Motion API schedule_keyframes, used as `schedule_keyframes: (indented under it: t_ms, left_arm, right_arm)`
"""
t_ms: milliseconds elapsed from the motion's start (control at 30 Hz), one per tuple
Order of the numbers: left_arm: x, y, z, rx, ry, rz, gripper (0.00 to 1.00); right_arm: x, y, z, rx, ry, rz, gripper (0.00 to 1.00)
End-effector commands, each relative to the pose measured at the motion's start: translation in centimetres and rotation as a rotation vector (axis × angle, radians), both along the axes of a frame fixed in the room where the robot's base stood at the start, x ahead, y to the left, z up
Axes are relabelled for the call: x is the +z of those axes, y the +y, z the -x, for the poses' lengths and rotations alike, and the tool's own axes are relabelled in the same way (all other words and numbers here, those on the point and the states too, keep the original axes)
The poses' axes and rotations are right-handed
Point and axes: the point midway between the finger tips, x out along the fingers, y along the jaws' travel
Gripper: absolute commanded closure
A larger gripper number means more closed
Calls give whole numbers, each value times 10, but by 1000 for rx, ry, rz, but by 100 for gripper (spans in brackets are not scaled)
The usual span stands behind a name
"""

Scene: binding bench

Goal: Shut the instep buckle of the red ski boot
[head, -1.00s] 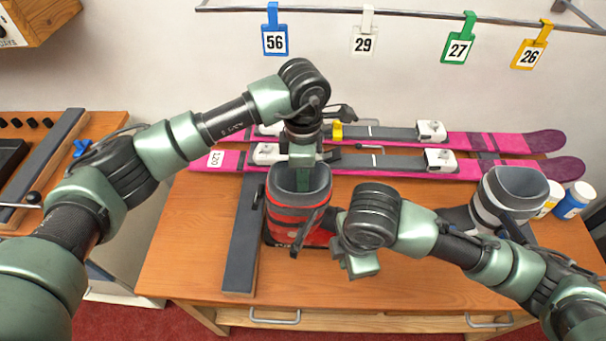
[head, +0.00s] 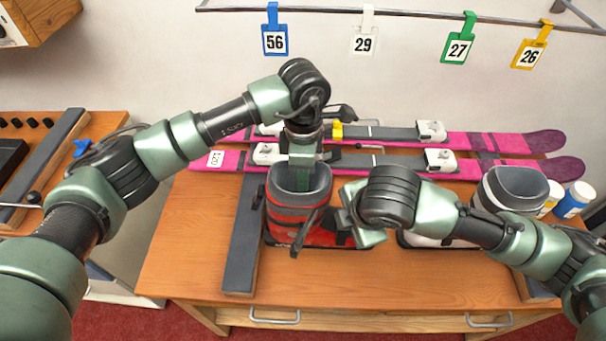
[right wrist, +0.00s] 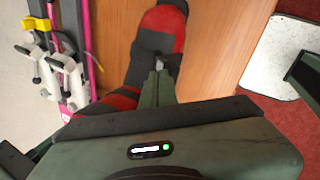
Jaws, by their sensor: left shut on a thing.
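The red ski boot (head: 290,225) stands upright on the bench, its grey cuff open at the top. A dark lever (head: 304,232) sticks out from the front of its shaft. My left gripper (head: 303,172) is shut on the boot's cuff at its back edge; its fingertips are partly hidden inside the opening. My right gripper (head: 352,222) is low beside the boot's instep. In the right wrist view its fingers (right wrist: 159,78) look closed together, their tips at a small dark buckle part (right wrist: 160,61) at the instep. Whether they touch it is unclear.
Pink skis (head: 500,143) with white bindings lie behind the boot. A grey-white boot (head: 512,185) and small bottles (head: 573,200) stand at the right, partly behind my right arm. A dark bar (head: 243,235) lies left of the red boot. The bench front (head: 330,290) is clear.

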Motion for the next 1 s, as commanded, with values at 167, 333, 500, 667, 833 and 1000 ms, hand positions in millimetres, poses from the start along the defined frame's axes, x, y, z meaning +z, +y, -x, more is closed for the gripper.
schedule_keyframes:
  t_ms: [167,333,500,667,833,1000]
  left_arm:
    - [0,-1,1,-1,1,2,100]
    - [0,-1,1,-1,1,2,100]
    - [0,-1,1,-1,2,1,100]
    - [0,-1,1,-2,2,1,100]
    - [-1,-1,1,-2,2,1,100]
    - [-1,-1,1,-2,2,1,100]
  right_arm:
    - [-12,2,-4,-1,0,0,100]
    - [-15,2,-5,0,0,0,100]
    - [-15,2,-5,0,0,0,100]
    - [-15,2,-5,0,0,0,100]
    - [-15,2,-5,0,0,0,100]
    - [-14,2,-5,0,0,0,100]
